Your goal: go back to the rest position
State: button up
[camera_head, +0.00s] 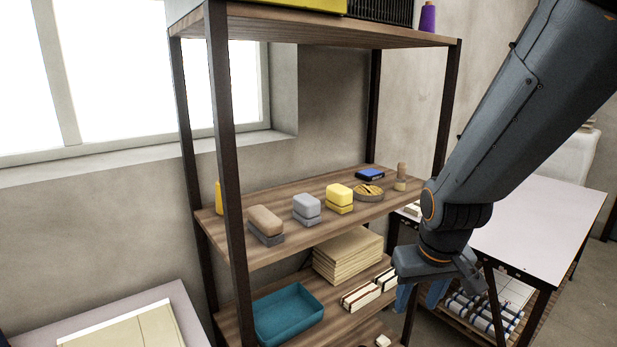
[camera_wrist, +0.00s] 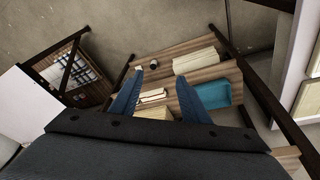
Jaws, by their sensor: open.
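My gripper (camera_head: 420,297) hangs from my dark grey arm at the right of the head view, in front of the right end of the wooden shelf unit. Its blue fingers point down and are partly hidden by the wrist. In the wrist view the two blue fingers of my gripper (camera_wrist: 160,76) stand apart with a clear gap. Nothing is held between them; a shelf with white and tan items shows below and beyond them.
A white-topped table (camera_head: 540,225) stands close at right. A pale board (camera_head: 130,325) lies at lower left.

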jog(key=s+a+f+m+g, duration=0.1)
jog(key=s+a+f, duration=0.1)
jog(key=s, duration=0.3)
jog(key=shift+s+f+g, duration=0.35)
jog(key=shift+s+g, duration=0.05)
dwell(0.6)
